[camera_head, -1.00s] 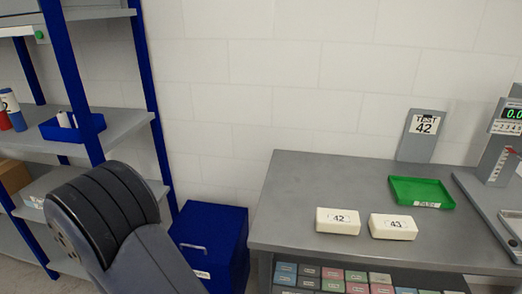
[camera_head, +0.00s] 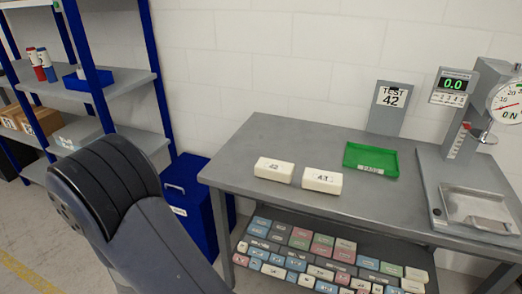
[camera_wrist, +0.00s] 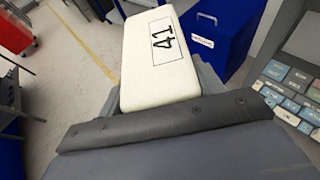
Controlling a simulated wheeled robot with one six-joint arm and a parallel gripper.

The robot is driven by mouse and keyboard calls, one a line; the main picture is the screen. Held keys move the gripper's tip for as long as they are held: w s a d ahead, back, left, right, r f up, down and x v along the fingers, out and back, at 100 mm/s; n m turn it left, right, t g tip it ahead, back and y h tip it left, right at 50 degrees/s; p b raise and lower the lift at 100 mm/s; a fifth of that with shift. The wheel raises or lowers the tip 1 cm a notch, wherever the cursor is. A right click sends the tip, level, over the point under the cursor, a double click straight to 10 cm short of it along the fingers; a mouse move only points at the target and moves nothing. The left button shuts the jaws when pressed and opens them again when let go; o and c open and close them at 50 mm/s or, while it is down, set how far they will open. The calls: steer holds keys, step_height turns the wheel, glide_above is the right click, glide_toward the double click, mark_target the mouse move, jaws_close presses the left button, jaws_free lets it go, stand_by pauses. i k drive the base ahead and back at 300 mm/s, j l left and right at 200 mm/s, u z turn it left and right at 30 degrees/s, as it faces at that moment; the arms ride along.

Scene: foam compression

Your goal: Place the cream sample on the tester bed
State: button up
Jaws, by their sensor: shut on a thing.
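My gripper (camera_wrist: 165,122) is shut on a cream block marked 41 (camera_wrist: 150,80) in the wrist view. The block sticks out beyond the dark finger pad; its held end is hidden. In the head view the gripper and this block are out of sight. Two more cream blocks lie side by side on the grey bench (camera_head: 262,140): one marked 42 (camera_head: 273,170) at left, one marked 43 (camera_head: 322,181) at right. The tester (camera_head: 460,130) stands at the bench's right with a green 0.0 display. Its bed, a metal plate (camera_head: 477,209), looks empty.
A sign reading TEST 42 (camera_head: 389,107) stands at the back of the bench. An empty green tray (camera_head: 371,159) lies between the blocks and the tester. Several coloured samples (camera_head: 315,247) fill the lower shelf. A blue cabinet (camera_head: 186,205) and blue-post shelves (camera_head: 125,82) are at left.

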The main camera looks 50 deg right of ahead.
mark_target(478, 209)
steer(key=k+z, duration=0.4)
steer(key=k+l+z, duration=0.1)
steer(key=z, duration=0.3)
steer(key=k+l+z, duration=0.25)
steer(key=z, duration=0.15)
steer(key=k+l+z, duration=0.4)
steer(key=i+j, duration=0.1)
